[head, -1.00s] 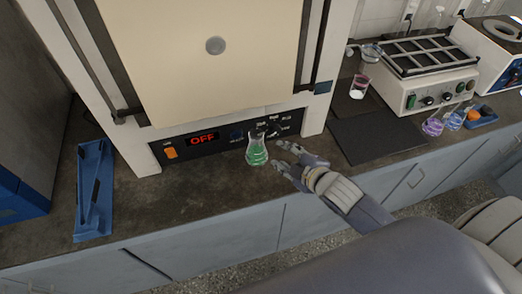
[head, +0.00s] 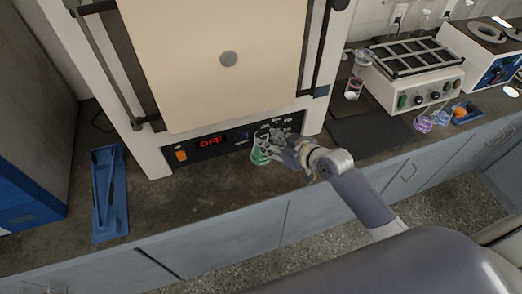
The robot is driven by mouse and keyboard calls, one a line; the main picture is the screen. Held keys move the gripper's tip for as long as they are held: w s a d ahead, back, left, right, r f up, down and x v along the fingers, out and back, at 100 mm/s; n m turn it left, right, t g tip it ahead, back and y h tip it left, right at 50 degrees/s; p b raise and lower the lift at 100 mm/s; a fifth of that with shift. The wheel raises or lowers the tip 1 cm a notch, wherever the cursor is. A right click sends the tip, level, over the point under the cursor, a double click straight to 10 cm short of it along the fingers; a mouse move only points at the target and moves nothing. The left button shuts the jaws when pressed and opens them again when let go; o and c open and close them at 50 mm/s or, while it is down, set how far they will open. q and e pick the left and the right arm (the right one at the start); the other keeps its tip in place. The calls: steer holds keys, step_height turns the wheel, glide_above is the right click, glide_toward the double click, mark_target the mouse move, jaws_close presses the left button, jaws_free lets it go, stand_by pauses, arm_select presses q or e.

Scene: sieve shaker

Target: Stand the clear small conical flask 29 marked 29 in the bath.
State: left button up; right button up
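A clear conical flask with green liquid (head: 260,156) stands upright on the dark bench in front of the furnace panel; any number on it is too small to read. My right gripper (head: 276,149) is at the right side of this flask, its fingers overlapping the glass in the picture. Whether the fingers are closed on it is not clear. A white unit with a black grid rack on top (head: 430,88) and a white unit with round ring lids (head: 483,45) stand at the right; I cannot tell which is the bath. My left gripper is not in view.
The large furnace (head: 240,90) with an OFF display stands right behind the flask. A blue tray (head: 111,218) lies at left. Dark mats (head: 375,135), a beaker (head: 354,89), a purple-liquid flask (head: 424,123) and a blue-liquid vessel (head: 443,117) are at right. The bench front is clear.

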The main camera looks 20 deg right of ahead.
steer(key=shift+p+x, duration=0.75)
steer(key=shift+x, duration=1.9)
jaws_close()
